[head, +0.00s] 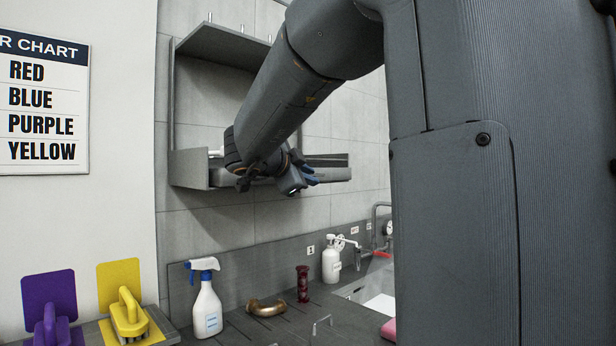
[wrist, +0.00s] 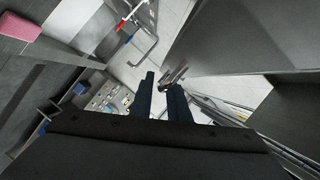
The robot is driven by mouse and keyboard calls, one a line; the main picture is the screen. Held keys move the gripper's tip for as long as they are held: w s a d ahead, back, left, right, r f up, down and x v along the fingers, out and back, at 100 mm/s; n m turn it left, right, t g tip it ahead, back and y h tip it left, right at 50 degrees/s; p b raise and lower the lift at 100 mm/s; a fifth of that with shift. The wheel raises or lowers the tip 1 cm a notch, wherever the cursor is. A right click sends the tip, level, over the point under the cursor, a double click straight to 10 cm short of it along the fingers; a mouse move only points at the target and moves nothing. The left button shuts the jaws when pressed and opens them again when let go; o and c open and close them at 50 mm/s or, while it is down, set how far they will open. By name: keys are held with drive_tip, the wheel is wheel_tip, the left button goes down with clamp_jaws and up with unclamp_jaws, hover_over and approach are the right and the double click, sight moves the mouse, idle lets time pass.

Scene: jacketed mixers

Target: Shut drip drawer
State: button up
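I cannot identify the drip drawer for certain in either view. In the head view, my gripper (head: 300,186) is out in front of the lower part of a grey wall rack, partly hidden by my arm. In the wrist view, my gripper's two dark fingers (wrist: 162,95) show side by side with a narrow gap between them, and nothing is seen held. A small grey metal bar or handle (wrist: 174,73) shows close to the fingertips in that view; I cannot tell whether it touches them.
The grey wall rack (head: 222,45) is behind my arm. Below stand a spray bottle (head: 207,310), a brass elbow (head: 267,307), a dark red fitting (head: 303,284) and a white dispenser (head: 331,262) on the counter. A large grey panel (wrist: 235,35) fills the wrist view's right side.

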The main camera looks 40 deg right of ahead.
clamp_jaws()
idle(1.4)
